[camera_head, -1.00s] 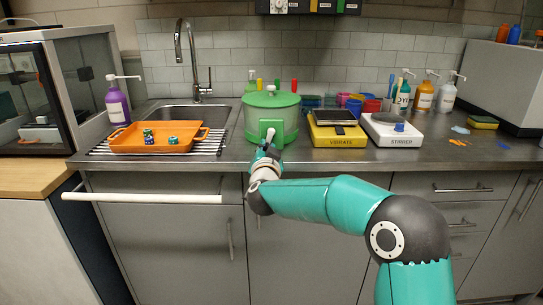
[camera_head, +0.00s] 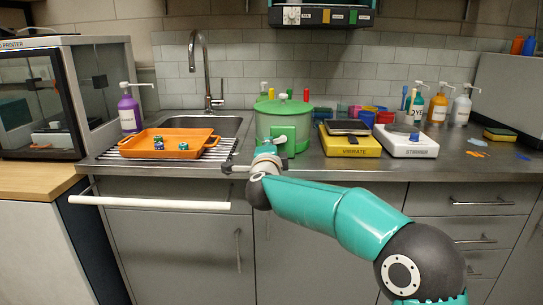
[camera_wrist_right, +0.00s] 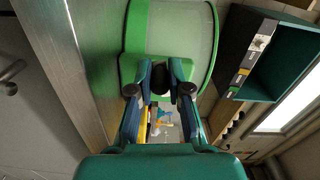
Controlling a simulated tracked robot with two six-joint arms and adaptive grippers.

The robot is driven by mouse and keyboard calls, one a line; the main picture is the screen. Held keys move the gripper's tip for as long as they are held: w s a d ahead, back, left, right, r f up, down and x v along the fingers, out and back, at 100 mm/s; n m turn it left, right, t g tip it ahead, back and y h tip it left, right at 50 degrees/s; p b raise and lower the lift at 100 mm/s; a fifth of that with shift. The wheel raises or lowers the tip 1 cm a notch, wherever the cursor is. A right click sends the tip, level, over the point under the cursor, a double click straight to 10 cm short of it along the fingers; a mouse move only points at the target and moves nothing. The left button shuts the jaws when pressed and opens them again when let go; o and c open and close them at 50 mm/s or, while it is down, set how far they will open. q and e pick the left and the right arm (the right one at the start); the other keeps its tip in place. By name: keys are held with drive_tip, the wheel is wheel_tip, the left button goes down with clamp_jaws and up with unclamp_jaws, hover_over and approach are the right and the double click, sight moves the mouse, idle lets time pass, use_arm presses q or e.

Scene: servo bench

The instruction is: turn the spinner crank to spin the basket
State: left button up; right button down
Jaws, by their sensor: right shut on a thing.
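The spinner (camera_head: 276,121) is a green, pot-like basket housing with a lid, standing on the counter right of the sink. A green crank mount (camera_head: 290,139) with a pale crank arm (camera_head: 280,140) is on its front. My right gripper (camera_head: 267,148) is at the crank, just left of the mount's middle. In the right wrist view the gripper (camera_wrist_right: 160,78) is shut on the dark crank knob (camera_wrist_right: 160,80), in front of the green housing (camera_wrist_right: 200,35). The fingers hide part of the crank. My left gripper is not in view.
An orange tray (camera_head: 140,150) with small green items lies on the rack left of the spinner. A yellow vibrate device (camera_head: 352,145) and a white stirrer (camera_head: 406,143) stand close on its right. A white rail (camera_head: 150,203) runs along the cabinet front.

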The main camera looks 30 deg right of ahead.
drive_tip(key=m, duration=0.2)
drive_tip(key=r+m+b, duration=0.1)
drive_tip(key=m, duration=0.1)
drive_tip(key=shift+d+r+m+b, duration=0.2)
drive_tip(key=shift+m+b, duration=0.1)
drive_tip(key=shift+m, duration=0.1)
drive_tip(key=shift+s+d+r+m+b, duration=0.1)
drive_tip(key=shift+r+m+b, duration=0.25)
drive_tip(key=shift+m, duration=0.7)
drive_tip(key=shift+s+d+r+m+b, duration=0.1)
drive_tip(key=shift+r+m+b, duration=0.15)
drive_tip(key=shift+m, duration=0.8)
drive_tip(key=shift+w+f, duration=0.1)
drive_tip(key=c, duration=1.1)
unclamp_jaws()
drive_tip(key=shift+a, duration=0.1)
drive_tip(key=shift+a, duration=0.1)
drive_tip(key=shift+s+a, duration=0.15)
drive_tip(key=shift+s, duration=0.15)
drive_tip(key=v, duration=1.1)
